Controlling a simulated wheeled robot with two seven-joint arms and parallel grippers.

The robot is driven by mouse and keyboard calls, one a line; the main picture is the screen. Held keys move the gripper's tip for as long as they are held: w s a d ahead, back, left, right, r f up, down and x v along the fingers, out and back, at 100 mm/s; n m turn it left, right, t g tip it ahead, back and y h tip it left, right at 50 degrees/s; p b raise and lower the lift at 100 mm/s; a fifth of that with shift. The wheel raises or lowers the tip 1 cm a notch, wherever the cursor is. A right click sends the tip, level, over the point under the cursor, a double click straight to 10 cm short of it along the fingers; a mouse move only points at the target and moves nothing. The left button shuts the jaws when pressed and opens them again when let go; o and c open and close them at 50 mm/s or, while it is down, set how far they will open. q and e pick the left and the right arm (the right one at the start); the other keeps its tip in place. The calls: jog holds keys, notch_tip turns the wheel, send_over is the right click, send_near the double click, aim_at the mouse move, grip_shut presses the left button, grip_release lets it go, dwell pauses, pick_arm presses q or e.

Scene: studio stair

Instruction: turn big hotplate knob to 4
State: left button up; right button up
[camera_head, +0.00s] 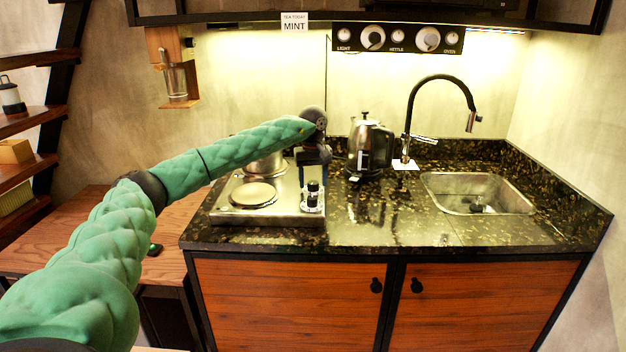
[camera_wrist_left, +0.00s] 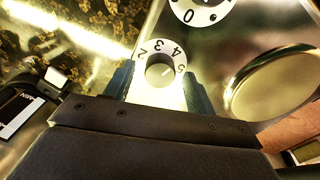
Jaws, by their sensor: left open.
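The steel hotplate (camera_head: 268,214) sits on the dark counter, with two dark knobs on white dials at its right side. My left gripper (camera_head: 312,181) is over the knobs, pointing down. In the left wrist view the open blue fingers of my left gripper (camera_wrist_left: 157,80) stand on either side of one knob (camera_wrist_left: 158,72), whose dial shows 2, 3, 4 and 5. I cannot tell whether they touch it. The other knob's dial (camera_wrist_left: 200,10), showing 0, is at the top edge, mostly cut off. Which knob is the big one is not clear. My right gripper is not in view.
The front plate (camera_head: 254,194) is bare. A kettle (camera_head: 369,148) stands close to the right of my gripper, then a black tap (camera_head: 408,120) and sink (camera_head: 476,192). The counter front is clear.

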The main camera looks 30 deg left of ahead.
aim_at(313, 182)
pick_arm(q)
jog(key=shift+r, duration=0.1)
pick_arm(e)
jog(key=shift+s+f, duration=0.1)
pick_arm(q)
jog(key=shift+r, duration=0.25)
notch_tip(313, 182, up, 6)
jog(key=shift+f+b, duration=0.1)
jog(key=shift+b, duration=0.5)
jog(key=shift+r, duration=0.6)
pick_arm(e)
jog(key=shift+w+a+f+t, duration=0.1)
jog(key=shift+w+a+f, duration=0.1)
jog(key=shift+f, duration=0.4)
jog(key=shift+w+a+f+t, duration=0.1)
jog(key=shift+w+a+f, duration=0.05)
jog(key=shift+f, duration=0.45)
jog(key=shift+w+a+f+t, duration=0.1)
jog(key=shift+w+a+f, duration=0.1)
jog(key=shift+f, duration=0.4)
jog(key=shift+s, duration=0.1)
